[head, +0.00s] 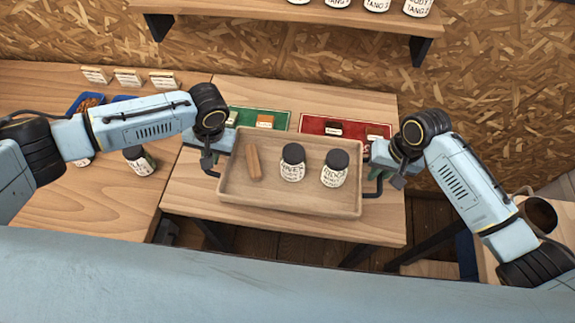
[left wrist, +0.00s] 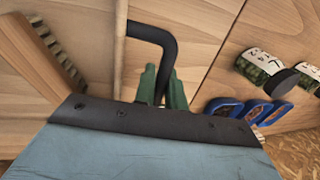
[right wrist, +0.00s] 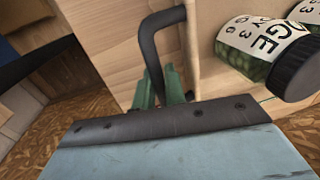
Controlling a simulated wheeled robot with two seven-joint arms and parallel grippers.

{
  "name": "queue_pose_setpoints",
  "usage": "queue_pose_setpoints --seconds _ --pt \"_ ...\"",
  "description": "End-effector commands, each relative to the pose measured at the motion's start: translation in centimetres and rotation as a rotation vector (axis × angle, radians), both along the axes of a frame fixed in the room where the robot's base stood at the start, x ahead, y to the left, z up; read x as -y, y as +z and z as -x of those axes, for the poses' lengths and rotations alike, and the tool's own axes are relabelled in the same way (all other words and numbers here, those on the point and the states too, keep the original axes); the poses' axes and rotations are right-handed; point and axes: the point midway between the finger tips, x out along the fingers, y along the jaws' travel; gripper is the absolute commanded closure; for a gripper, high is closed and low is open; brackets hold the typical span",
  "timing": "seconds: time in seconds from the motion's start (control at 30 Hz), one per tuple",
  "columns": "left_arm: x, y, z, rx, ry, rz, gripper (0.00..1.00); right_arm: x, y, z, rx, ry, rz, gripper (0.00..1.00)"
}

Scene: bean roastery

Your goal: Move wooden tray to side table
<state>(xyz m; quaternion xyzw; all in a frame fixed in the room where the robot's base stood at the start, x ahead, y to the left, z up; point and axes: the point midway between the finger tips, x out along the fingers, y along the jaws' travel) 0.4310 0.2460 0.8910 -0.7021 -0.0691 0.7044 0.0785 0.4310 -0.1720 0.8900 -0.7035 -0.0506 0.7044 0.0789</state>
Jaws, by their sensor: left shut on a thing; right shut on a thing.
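The wooden tray (head: 290,208) is in the middle of the head view, over the small wooden table with the mats. It looks level; whether it touches the tabletop is unclear. It carries a wooden brush (head: 253,161) and two dark-lidded jars (head: 292,165) (head: 334,171), all upright or flat inside. My left gripper (left wrist: 163,88) is shut on the tray's left black handle (left wrist: 160,42). My right gripper (right wrist: 162,88) is shut on the right black handle (right wrist: 152,40). Which table is the side table is not marked.
The small table (head: 185,195) has a green mat (head: 280,115) and a red mat (head: 318,124) behind the tray. A larger table (head: 60,200) at left holds a jar (head: 138,160), blue trays (head: 88,102) and cards. Another surface (head: 487,265) with a dark cup (head: 540,213) is at right.

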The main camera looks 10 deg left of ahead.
Motion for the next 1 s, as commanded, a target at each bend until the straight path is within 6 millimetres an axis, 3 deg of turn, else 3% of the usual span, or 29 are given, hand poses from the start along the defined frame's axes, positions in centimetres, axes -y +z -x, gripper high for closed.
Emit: queue_pose_setpoints --seconds 0.53,1.0 --pt "-0.3 -0.2 -0.1 0.001 0.003 -0.005 1.0 0.2 -0.2 -0.1 0.001 -0.002 0.004 1.0" --pt "-0.3 -2.1 0.0 0.001 0.003 -0.005 1.0 0.2 -2.1 -0.1 0.001 -0.002 0.004 1.0"
